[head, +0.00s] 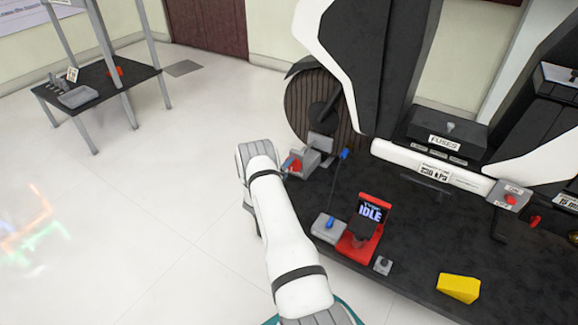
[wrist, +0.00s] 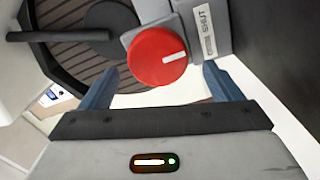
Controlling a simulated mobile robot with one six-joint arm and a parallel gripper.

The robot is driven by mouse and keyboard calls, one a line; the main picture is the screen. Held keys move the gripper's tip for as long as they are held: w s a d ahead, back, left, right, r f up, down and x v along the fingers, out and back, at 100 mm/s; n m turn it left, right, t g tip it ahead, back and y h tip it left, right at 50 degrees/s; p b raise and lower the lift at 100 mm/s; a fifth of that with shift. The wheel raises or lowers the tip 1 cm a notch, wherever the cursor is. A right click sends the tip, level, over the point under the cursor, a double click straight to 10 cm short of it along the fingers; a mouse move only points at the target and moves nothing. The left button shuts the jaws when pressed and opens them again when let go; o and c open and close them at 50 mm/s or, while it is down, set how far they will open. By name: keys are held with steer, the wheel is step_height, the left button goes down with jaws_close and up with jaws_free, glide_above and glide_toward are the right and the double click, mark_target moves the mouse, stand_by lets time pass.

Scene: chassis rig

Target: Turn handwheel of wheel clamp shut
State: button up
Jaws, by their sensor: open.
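The handwheel is a red round knob (wrist: 158,57) with a white pointer mark. It sits on the grey clamp block (wrist: 213,25), which has a label reading SHUT. In the wrist view the pointer lies level, aimed right toward the label side. My gripper (wrist: 161,72) is open, with one blue finger on either side of the knob's lower part. Contact cannot be told; gaps show beside both fingers. In the head view the red knob (head: 296,166) is small beside the dark ribbed wheel (head: 318,108), with my gripper (head: 289,164) at it.
The black bench (head: 405,255) carries a red IDLE display stand (head: 362,240), a blue-topped lever (head: 345,154), a yellow block (head: 459,288) and a grey box with a red knob (head: 510,198). A dark table (head: 100,88) stands far left.

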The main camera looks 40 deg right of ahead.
steer(key=p+v, duration=0.1)
steer(key=v, duration=0.4)
steer(key=shift+s+a+p, duration=0.15)
steer(key=shift+a+p, duration=0.2)
steer(key=shift+a, duration=0.05)
steer(key=s+a+r+m+g+y+p, duration=0.15)
steer(key=s+r+g+p, duration=0.35)
steer(key=r, duration=0.9)
steer(key=s+a+r+m+g+y+p, duration=0.15)
steer(key=r+p, duration=0.45)
steer(key=r, duration=0.8)
steer(key=s+a+r+m+g+y+p, duration=0.15)
steer(key=s+a+r+p, duration=0.35)
steer(key=r, duration=1)
steer(key=s+a+r+n+t+y+p, duration=0.1)
steer(key=s+a+r+y+p, duration=0.3)
steer(key=s+a+r+p, duration=0.3)
steer(key=s+a+r+n+t+y+p, duration=0.1)
steer(key=s+a+r+y+p, duration=0.3)
steer(key=r, duration=1)
steer(key=s+a+r+n+t+y+p, duration=0.1)
steer(key=s+a+r+y+p, duration=0.3)
steer(key=s+a+r+p, duration=0.6)
steer(key=shift+s+a+r+t, duration=0.3)
steer(key=shift+s+a+r, duration=0.55)
steer(key=shift+s, duration=0.4)
steer(key=shift+f, duration=0.1)
steer(key=shift+c, duration=0.5)
